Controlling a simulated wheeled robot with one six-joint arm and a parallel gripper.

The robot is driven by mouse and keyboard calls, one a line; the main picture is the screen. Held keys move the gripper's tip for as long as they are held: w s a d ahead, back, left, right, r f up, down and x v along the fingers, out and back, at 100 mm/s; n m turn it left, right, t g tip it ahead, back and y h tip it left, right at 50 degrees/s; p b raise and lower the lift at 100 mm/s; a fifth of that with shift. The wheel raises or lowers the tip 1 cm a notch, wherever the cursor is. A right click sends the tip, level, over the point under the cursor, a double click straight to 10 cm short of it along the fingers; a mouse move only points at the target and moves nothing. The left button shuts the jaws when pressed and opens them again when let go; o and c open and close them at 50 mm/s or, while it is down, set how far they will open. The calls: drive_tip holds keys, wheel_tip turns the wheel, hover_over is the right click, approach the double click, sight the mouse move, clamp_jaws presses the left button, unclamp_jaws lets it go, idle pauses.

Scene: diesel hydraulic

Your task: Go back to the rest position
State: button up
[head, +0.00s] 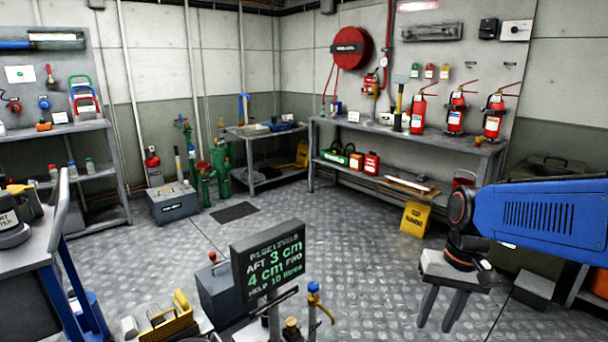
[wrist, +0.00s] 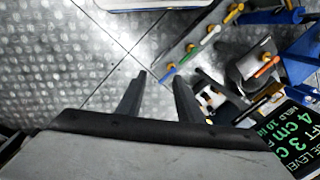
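My gripper (head: 435,326) hangs at the right of the head view, below my blue arm, with its fingers pointing down over the patterned metal floor. In the wrist view my gripper (wrist: 160,77) shows two dark fingers with a clear gap between them. Nothing is held between them. The display screen (head: 272,262) with green and white text stands to the left of my gripper, apart from it. Part of this screen also shows at the right edge of the wrist view (wrist: 296,130).
A steel bench (head: 430,143) with red fire extinguishers (head: 456,112) stands along the back wall. A yellow sign (head: 415,219) stands on the floor before it. A blue-handled valve (head: 314,300) and a yellow tool carrier (head: 172,322) are near the front. The middle floor is clear.

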drive_tip(key=s+d+r+n+t+h, duration=0.1)
drive_tip(key=s+n+t, duration=0.1)
drive_tip(key=s+t, duration=0.3)
drive_tip(key=shift+s+r, duration=0.3)
drive_tip(key=shift+s, duration=2.05)
